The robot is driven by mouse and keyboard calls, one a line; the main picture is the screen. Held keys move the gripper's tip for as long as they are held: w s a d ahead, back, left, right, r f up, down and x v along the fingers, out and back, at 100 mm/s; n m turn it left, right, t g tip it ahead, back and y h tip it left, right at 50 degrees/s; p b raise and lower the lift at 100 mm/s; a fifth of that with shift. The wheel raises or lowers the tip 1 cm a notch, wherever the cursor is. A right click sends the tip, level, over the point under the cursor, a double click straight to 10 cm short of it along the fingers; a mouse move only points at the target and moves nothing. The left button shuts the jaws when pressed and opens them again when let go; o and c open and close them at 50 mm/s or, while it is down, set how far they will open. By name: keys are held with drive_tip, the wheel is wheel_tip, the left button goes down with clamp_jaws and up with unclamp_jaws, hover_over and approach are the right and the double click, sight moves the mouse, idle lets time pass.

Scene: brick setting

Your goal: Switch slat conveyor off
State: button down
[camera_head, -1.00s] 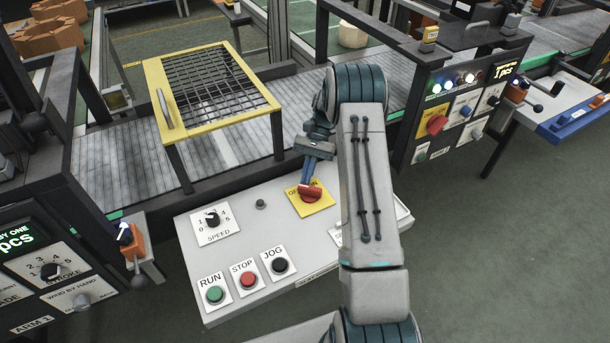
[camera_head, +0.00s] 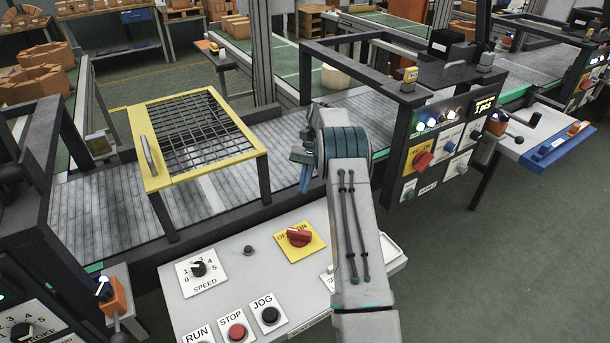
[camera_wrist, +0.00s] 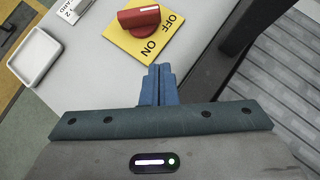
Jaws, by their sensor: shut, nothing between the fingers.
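The red rotary switch (camera_head: 300,237) sits on a yellow OFF/ON plate (camera_head: 291,252) on the white control panel. In the wrist view, the switch (camera_wrist: 139,17) has its bar lying roughly in line with the word OFF, with a white mark near that end. My gripper (camera_head: 305,181) is shut and empty, apart from the switch, and appears behind it over the slat conveyor's near edge. In the wrist view, my blue fingertips (camera_wrist: 159,70) are together, just below the yellow plate (camera_wrist: 150,46). The slat conveyor (camera_head: 100,218) runs behind the panel; whether it moves cannot be told.
The panel also has a speed dial (camera_head: 198,269), a small dark knob (camera_head: 248,250), a red STOP button (camera_head: 237,332) and a black JOG button (camera_head: 270,315). A yellow-framed mesh guard (camera_head: 200,135) stands over the conveyor. Another control box (camera_head: 440,150) stands right.

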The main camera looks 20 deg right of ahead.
drive_tip(key=shift+v, duration=1.45)
drive_tip(key=shift+w+a+r, duration=0.1)
drive_tip(key=shift+a, duration=0.05)
drive_tip(key=s+a+r+n+t+h, duration=0.2)
drive_tip(key=s+a+r, duration=0.35)
drive_tip(key=r, duration=0.25)
drive_tip(key=s+a+r+n+t+h, duration=0.2)
drive_tip(key=s+a+r, duration=0.2)
drive_tip(key=s+r, duration=0.3)
drive_tip(key=s+a+f+n+t+h, duration=0.1)
drive_tip(key=s+n+t, duration=0.1)
drive_tip(key=s, duration=0.8)
drive_tip(key=s+a+f+n+t+h, duration=0.1)
drive_tip(key=s+a+n+t, duration=0.1)
drive_tip(key=s, duration=0.8)
drive_tip(key=shift+s+a+t, duration=0.3)
drive_tip(key=shift+s+t, duration=0.05)
drive_tip(key=shift+t, duration=0.55)
